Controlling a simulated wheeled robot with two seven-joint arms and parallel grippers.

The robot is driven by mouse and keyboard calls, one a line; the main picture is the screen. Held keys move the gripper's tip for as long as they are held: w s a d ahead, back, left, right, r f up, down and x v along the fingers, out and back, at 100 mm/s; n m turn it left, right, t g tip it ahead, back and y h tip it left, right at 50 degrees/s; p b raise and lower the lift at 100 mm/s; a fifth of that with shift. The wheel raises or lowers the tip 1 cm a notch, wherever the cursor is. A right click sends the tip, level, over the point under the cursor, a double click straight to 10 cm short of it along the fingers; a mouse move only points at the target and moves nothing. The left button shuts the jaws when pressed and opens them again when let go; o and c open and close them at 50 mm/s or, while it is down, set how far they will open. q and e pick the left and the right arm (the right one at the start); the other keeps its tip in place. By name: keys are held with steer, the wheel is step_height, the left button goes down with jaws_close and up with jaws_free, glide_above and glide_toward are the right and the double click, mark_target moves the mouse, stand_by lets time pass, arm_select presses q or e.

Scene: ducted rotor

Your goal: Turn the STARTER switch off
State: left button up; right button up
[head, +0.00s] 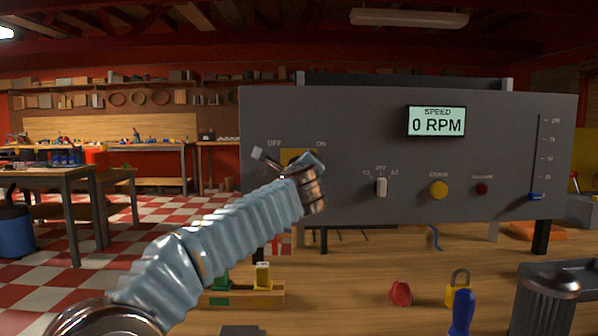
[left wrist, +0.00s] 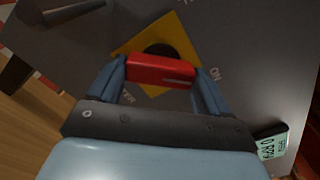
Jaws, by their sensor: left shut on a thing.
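The STARTER switch has a red handle (left wrist: 160,70) on a dark round hub, set on a yellow plate (left wrist: 182,38). In the head view the plate (head: 297,155) shows on the left of the grey panel, with OFF at its upper left and ON at its upper right. My left gripper (left wrist: 160,78) has a finger at each end of the red handle and is shut on it. In the head view my left gripper (head: 290,165) covers most of the switch, so I cannot tell the handle's setting there. My right gripper is not in view.
The grey panel (head: 350,130) also carries a 0 RPM display (head: 436,121), a white selector knob (head: 381,187), a yellow button (head: 438,189), a red button (head: 482,188) and a blue slider (head: 535,196).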

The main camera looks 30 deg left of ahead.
arm_select(q)
steer(key=n+b, duration=0.9)
steer(key=n, duration=0.8)
steer(key=shift+f, duration=0.15)
steer(key=shift+n, duration=0.5)
steer(key=o, duration=1)
